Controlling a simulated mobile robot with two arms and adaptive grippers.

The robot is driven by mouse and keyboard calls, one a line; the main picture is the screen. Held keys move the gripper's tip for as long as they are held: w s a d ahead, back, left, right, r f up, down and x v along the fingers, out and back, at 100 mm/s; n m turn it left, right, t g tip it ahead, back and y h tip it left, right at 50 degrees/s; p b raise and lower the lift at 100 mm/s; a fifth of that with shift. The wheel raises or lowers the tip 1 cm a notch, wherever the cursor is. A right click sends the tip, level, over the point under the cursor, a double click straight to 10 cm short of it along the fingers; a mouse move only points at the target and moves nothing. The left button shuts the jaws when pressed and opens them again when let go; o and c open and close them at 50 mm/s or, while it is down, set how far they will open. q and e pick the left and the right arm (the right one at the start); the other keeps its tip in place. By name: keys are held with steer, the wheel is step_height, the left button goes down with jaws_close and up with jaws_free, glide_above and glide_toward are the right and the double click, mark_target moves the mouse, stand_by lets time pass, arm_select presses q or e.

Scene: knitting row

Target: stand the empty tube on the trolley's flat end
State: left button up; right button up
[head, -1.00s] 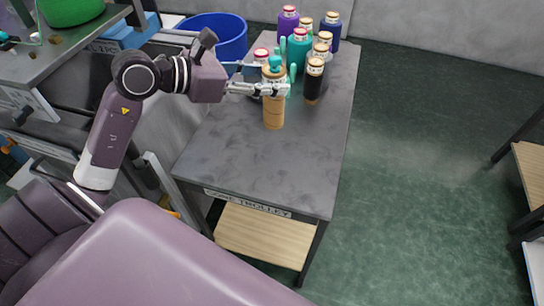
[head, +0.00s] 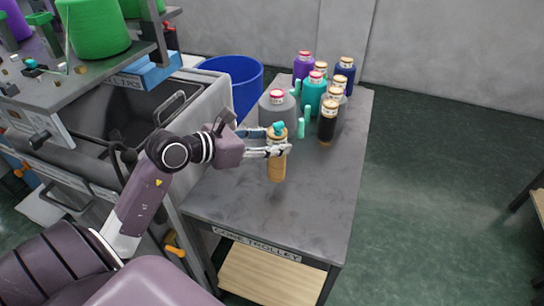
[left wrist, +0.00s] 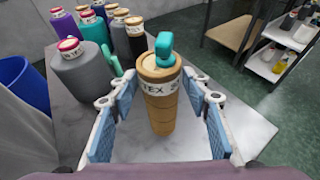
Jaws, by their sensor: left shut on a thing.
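A tan, ringed tube (head: 277,168) with a pale label band and a teal piece at its top is upright over the bare near part of the grey trolley top (head: 300,205). My left gripper (head: 279,151) is shut on the tube near its upper part. In the left wrist view the tube (left wrist: 161,118) is between the two blue-padded fingers. I cannot tell whether its foot touches the trolley top. My right gripper is not in view.
Several yarn cones, including a grey one (head: 277,110) and a black one (head: 327,124), crowd the trolley's far end, with teal pegs (head: 301,128) among them. A blue bin (head: 240,80) stands behind left. A machine with green cones (head: 95,28) is at left.

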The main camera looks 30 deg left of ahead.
mark_target(267, 159)
arm_select(q)
step_height(267, 159, down, 5)
steer(key=shift+f, duration=0.15)
stand_by(0.3)
steer(key=shift+f, duration=0.2)
steer(key=o, duration=1)
steer(key=shift+r, duration=0.1)
steer(key=shift+o, duration=0.2)
